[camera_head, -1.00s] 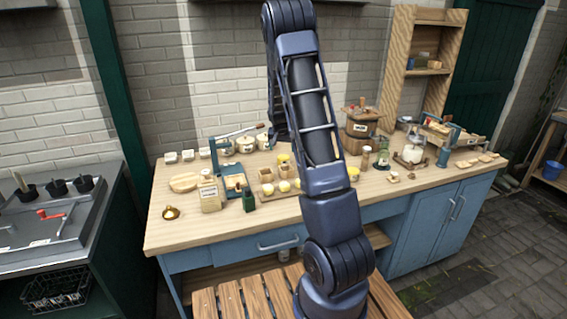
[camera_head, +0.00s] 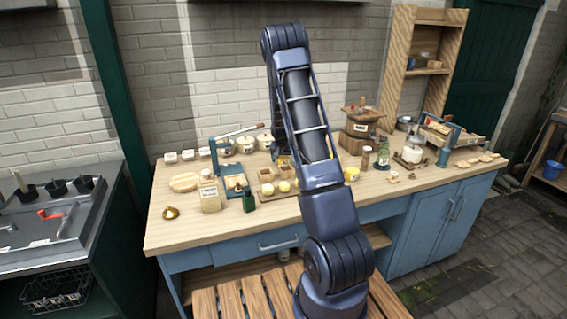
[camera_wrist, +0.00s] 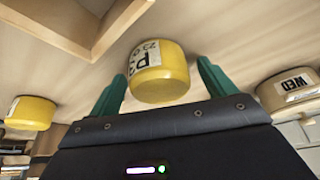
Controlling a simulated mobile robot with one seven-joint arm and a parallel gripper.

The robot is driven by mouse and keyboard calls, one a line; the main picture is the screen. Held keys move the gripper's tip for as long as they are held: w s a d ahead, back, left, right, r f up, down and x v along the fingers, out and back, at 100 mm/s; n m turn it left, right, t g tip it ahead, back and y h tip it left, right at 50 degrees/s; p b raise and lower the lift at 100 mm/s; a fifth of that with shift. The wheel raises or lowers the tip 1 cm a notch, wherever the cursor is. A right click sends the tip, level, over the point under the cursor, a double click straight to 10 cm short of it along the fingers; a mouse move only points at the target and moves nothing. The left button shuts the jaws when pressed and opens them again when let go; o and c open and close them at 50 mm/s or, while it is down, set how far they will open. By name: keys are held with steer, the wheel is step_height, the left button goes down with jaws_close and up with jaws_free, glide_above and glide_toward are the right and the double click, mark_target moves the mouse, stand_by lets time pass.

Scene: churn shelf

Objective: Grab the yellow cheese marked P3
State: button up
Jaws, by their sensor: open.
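The yellow cheese marked P3 (camera_wrist: 165,82) is a short yellow cylinder with a white label, seen near the middle of the wrist view. My gripper (camera_wrist: 160,70) is open, with one green finger on either side of the cheese. Gaps show between the cheese and both fingers, and nothing is gripped. In the head view my arm covers much of the bench middle. The gripper is mostly hidden there, near a bit of yellow (camera_head: 283,160) whose label I cannot read.
Another yellow cylinder (camera_wrist: 30,113) is at the left of the wrist view. A piece marked WED (camera_wrist: 288,90) is at the right. A wooden frame (camera_wrist: 75,25) fills the upper left.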

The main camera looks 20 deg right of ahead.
steer(key=c, duration=1.2)
steer(key=shift+o, duration=0.2)
steer(key=shift+r, duration=0.1)
